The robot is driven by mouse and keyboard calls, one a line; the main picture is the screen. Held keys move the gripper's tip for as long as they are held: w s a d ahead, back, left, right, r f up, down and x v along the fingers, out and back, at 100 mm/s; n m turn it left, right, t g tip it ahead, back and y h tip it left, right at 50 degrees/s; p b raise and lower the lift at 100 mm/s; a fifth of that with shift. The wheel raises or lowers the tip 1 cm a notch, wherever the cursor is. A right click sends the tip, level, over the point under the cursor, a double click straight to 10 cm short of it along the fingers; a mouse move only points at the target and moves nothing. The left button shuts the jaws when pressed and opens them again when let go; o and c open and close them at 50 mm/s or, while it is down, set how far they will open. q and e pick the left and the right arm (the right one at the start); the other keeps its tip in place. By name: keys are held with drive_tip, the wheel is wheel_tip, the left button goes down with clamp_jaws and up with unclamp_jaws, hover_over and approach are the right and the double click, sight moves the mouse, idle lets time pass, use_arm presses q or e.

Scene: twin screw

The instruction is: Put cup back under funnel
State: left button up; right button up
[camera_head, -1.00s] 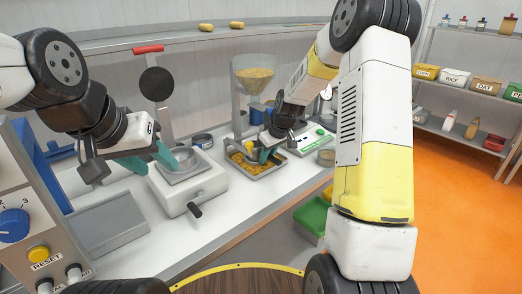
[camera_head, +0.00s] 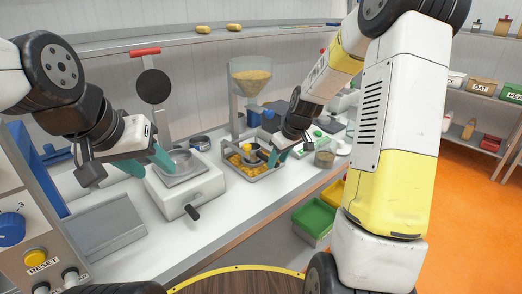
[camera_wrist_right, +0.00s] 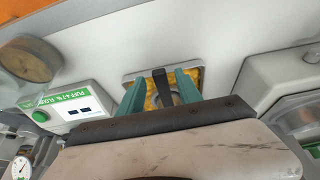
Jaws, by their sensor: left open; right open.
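The funnel (camera_head: 250,78), a clear hopper with tan grains, stands at the back above a metal tray (camera_head: 238,173) of yellow bits. A small round metal cup (camera_head: 253,157) sits in the tray below the funnel. The right wrist view shows part of it (camera_wrist_right: 177,99) beyond a dark bar between the fingertips; its exact seating is hidden. My right gripper (camera_head: 277,154) is open at the tray's right side, its teal fingers (camera_wrist_right: 160,94) apart over the tray. I cannot tell whether they touch the cup. My left gripper (camera_head: 147,163) is open beside the white machine at left.
A white device with a square metal pan (camera_head: 182,178) stands left of the tray. A scale with a green label (camera_head: 318,143) and a round container (camera_head: 325,159) are at right. A control panel (camera_head: 35,240) is front left.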

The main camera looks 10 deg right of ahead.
drive_tip(key=s+d, duration=0.2)
drive_tip(key=s, duration=0.1)
drive_tip(key=s+d, duration=0.1)
drive_tip(key=s, duration=0.1)
drive_tip(key=shift+s+d, duration=0.15)
drive_tip(key=shift+d, duration=0.05)
drive_tip(key=s+a+r+m+t, duration=0.1)
drive_tip(key=s+a+r+m, duration=0.1)
drive_tip(key=s+r, duration=0.7)
drive_tip(key=s+a+r+m+t, duration=0.1)
drive_tip(key=s+a+r+m, duration=0.2)
drive_tip(key=s+r, duration=0.7)
drive_tip(key=s+m, duration=0.1)
drive_tip(key=s, duration=0.1)
drive_tip(key=shift+s, duration=0.35)
